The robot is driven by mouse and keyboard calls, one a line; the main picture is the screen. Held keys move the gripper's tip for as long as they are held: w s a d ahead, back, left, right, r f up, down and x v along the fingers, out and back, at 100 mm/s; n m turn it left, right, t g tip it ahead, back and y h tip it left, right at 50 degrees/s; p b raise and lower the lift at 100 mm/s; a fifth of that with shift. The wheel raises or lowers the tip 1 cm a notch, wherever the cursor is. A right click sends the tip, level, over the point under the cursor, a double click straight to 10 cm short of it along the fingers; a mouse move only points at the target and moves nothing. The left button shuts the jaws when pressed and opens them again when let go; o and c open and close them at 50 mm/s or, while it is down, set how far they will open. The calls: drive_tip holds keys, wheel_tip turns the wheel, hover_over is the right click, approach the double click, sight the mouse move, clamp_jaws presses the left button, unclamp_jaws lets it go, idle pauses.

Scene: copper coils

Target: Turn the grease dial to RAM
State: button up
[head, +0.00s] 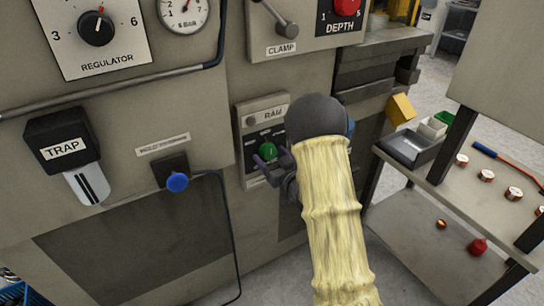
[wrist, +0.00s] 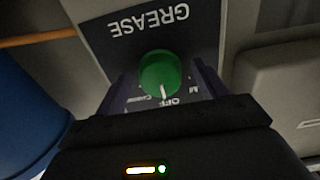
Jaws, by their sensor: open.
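The green grease dial (head: 268,151) sits on a dark plate on the machine front, partly hidden by my gripper in the head view. In the wrist view the dial (wrist: 160,72) lies between my fingers, with the word GREASE upside down beyond it. Its white pointer line points at the OFF mark (wrist: 171,101). Other small markings beside OFF are partly hidden or too small to read. My gripper (head: 270,163) is open, one finger on each side of the dial; I cannot tell whether they touch it. A RAM label (head: 275,113) is above the dial.
Left of the dial are a blue knob (head: 177,182) and the TRAP box (head: 62,148). The CLAMP lever (head: 286,28) and red DEPTH knob (head: 346,5) are above.

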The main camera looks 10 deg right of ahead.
drive_tip(key=shift+c, duration=0.2)
drive_tip(key=c, duration=0.9)
drive_tip(key=shift+n+b, duration=0.3)
drive_tip(key=shift+b, duration=0.15)
drive_tip(key=n+b, duration=0.3)
drive_tip(key=shift+f, duration=0.15)
drive_tip(key=n+b, duration=0.8)
drive_tip(key=shift+r, duration=0.25)
drive_tip(key=shift+n, duration=0.3)
